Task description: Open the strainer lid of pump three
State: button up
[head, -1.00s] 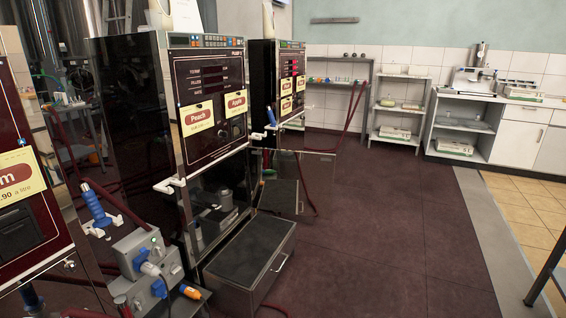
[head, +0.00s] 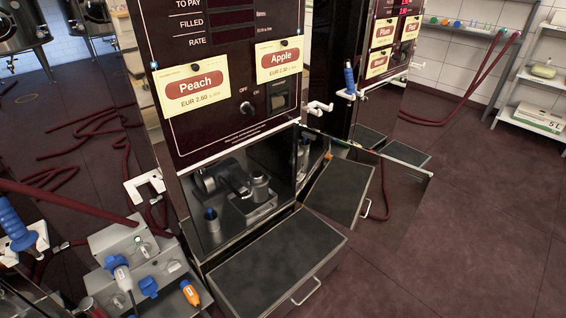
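The pump cabinet (head: 225,85) with the Peach and Apple labels stands in the middle of the head view. No pump number is legible on it, so I cannot tell if it is pump three. Behind its lower front opening, or a clear panel, is a bay with metal fittings. A small metal canister with a narrower top (head: 260,188) stands there on a block. It looks like a strainer housing with its lid on, but I cannot be sure. A round metal part (head: 207,182) is to its left. My gripper is not in view.
A dark-topped steel box with a handle (head: 275,265) stands before the bay. A grey socket box with plugs (head: 140,265) and a blue-handled nozzle (head: 15,225) are at left. Another pump (head: 385,45) stands behind. Red hoses (head: 75,150) lie at left; floor at right is clear.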

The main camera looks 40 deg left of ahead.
aim_at(257, 179)
jog(key=i+u, duration=0.25)
jog(key=i, duration=0.25)
jog(key=i+l+u, duration=0.25)
jog(key=i, duration=0.25)
jog(key=i+u, duration=0.25)
jog(key=u, duration=0.2)
jog(key=i+u, duration=0.55)
jog(key=u, duration=0.3)
jog(key=i+l+u, duration=0.2)
jog(key=u, duration=0.25)
